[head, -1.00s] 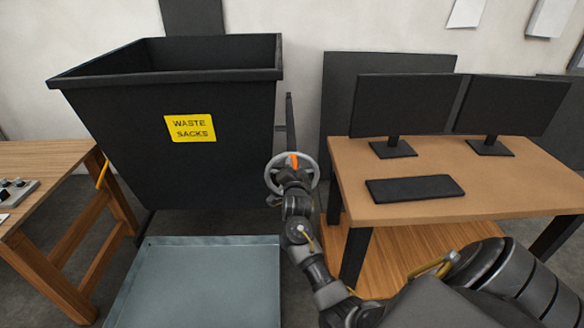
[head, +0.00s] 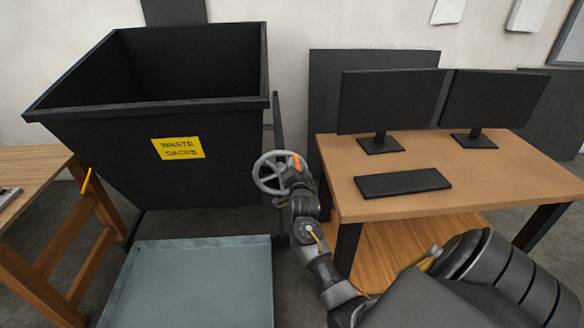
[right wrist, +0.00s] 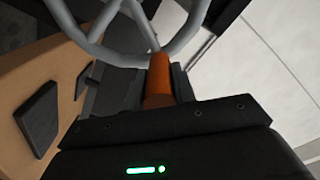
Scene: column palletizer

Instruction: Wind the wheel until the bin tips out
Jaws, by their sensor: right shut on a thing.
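The black bin (head: 200,175) with a yellow "WASTE SACKS" label (head: 178,148) is at the left of the head view. It leans forward, its open top partly facing me, and its visible interior looks empty. The grey wheel (head: 257,172) is just right of the bin. Its orange handle (head: 296,162) is at the wheel's upper right; it also shows in the right wrist view (right wrist: 159,75). My right gripper (head: 298,180) is shut on the orange handle, its dark fingers on either side of it. My left gripper is out of view.
A shallow grey-blue tray (head: 200,285) lies empty on the floor below the bin. A desk (head: 440,200) with two monitors (head: 390,100) and a keyboard (head: 402,184) stands close on the right. A wooden bench (head: 40,250) is at the left edge.

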